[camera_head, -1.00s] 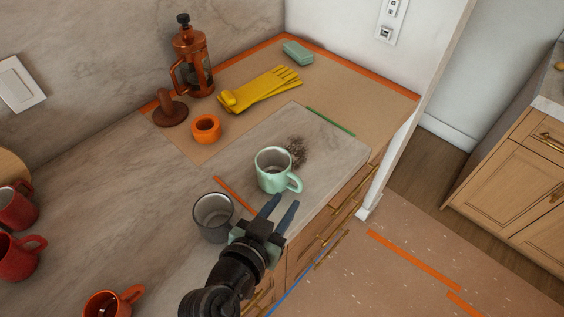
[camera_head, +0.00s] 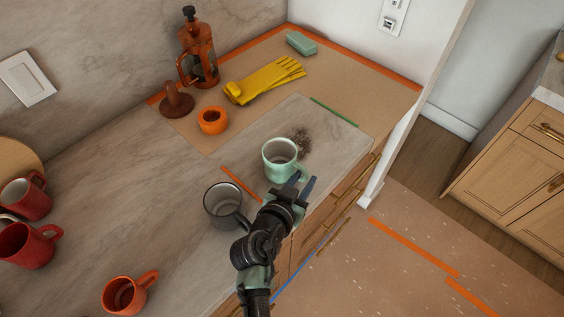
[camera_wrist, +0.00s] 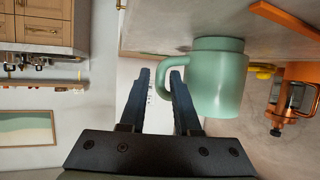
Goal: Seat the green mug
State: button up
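The green mug (camera_head: 279,161) stands upright on the grey counter panel beside a dark speckled patch, its handle pointing right and toward me. My gripper (camera_head: 304,180) is open at the handle side of the mug, low over the counter's front edge. In the wrist view the green mug (camera_wrist: 218,82) fills the right of centre, with its handle at the right fingertip. The open gripper (camera_wrist: 160,73) has a clear gap between its fingers. I cannot tell whether the right finger touches the handle or passes inside it.
A dark grey mug (camera_head: 224,204) stands close left of my arm. An orange pot (camera_head: 212,121), yellow gloves (camera_head: 268,82), a French press (camera_head: 198,58) and a green block (camera_head: 301,43) sit behind. Red mugs (camera_head: 33,246) and an orange mug (camera_head: 125,294) stand left.

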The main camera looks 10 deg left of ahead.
jog(key=shift+x, duration=1.1)
jog(key=shift+c, duration=0.2)
grip_shut()
jog(key=shift+r, duration=0.15)
dwell(0.3)
